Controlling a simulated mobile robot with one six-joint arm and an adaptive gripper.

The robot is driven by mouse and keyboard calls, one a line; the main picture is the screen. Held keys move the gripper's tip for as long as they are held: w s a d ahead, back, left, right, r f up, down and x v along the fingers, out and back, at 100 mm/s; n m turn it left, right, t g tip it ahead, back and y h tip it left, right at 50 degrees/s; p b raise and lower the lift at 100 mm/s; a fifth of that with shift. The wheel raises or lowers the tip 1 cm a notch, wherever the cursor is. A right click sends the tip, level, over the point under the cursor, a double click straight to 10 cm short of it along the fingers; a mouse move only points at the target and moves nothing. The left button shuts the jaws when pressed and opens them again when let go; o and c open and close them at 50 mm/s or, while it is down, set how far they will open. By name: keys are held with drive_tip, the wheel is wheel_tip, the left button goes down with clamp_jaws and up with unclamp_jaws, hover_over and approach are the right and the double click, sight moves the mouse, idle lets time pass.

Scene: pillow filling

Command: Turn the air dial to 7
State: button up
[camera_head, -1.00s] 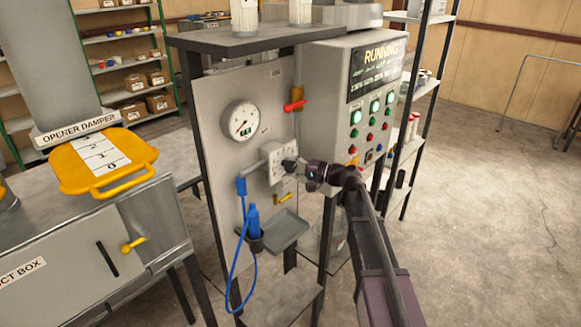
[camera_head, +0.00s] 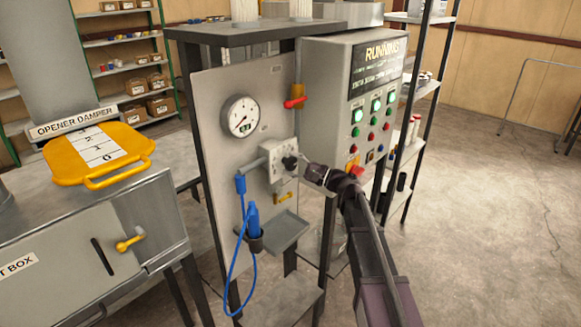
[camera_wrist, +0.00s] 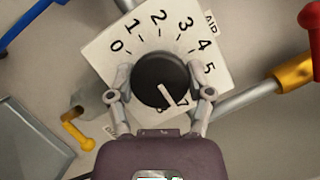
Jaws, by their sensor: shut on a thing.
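The air dial's black round knob (camera_wrist: 160,80) sits on a pale plate (camera_wrist: 98,58) with printed numbers, several of them visible from 0 to 5. In the wrist view its white pointer slants down and right, its tip close beside a partly hidden 7. My gripper (camera_wrist: 160,84) has one finger on each side of the knob and is shut on it. The right finger hides the scale between 5 and 7. In the head view the knob (camera_head: 290,162) shows just left of my gripper (camera_head: 304,167).
A red-handled valve (camera_head: 294,102) is above the dial, and a pressure gauge (camera_head: 239,117) is to its upper left. A yellow lever (camera_head: 283,198) and a grey tray (camera_head: 284,232) are below. A blue hose (camera_head: 227,285) hangs at left. The control cabinet (camera_head: 325,105) stands at right.

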idle(0.4)
drive_tip(key=o, duration=1.1)
drive_tip(key=shift+o, duration=0.2)
drive_tip(key=shift+d+f+h, duration=0.25)
drive_tip(key=shift+d+h, duration=0.05)
drive_tip(key=shift+d, duration=0.1)
drive_tip(key=s+d+f+n+g+h, duration=0.2)
drive_tip(key=s+d+f+n+h, duration=0.15)
drive_tip(key=s+f+h, duration=0.35)
drive_tip(key=s+d+f+n+g+h, duration=0.2)
drive_tip(key=s+d+f+h, duration=0.1)
drive_tip(key=s+d+f, duration=0.4)
drive_tip(key=s+d+f+n+g+h, duration=0.1)
drive_tip(key=s+d+f+h, duration=0.3)
drive_tip(key=s+d, duration=0.1)
drive_tip(key=s+d+f+n+g+h, duration=0.1)
drive_tip(key=s+d+f+n+h, duration=0.1)
drive_tip(key=s+d, duration=0.4)
drive_tip(key=s+f+h, duration=0.1)
drive_tip(key=h, duration=0.1)
drive_tip(key=shift+d+f+h, duration=0.3)
drive_tip(key=shift+f, duration=0.05)
